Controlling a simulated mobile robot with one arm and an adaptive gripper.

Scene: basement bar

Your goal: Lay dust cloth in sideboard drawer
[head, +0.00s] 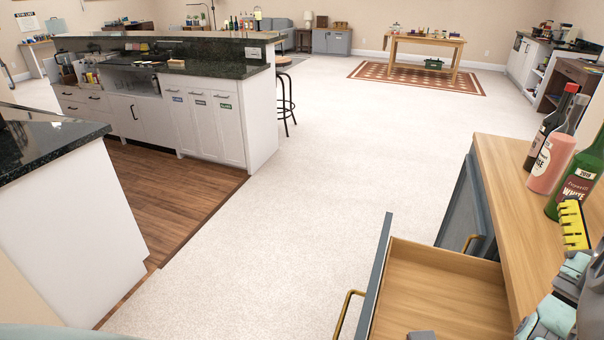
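The sideboard (500,190) stands at the right, with a light wood top and blue-grey fronts. Its near drawer (440,290) is pulled open, and the part of its wooden floor in view looks bare. A small grey shape (421,335) shows at the bottom edge by the drawer; I cannot tell what it is. I cannot make out the dust cloth.
A dark counter (40,145) is at the left. Pale carpet (300,200) lies clear between.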

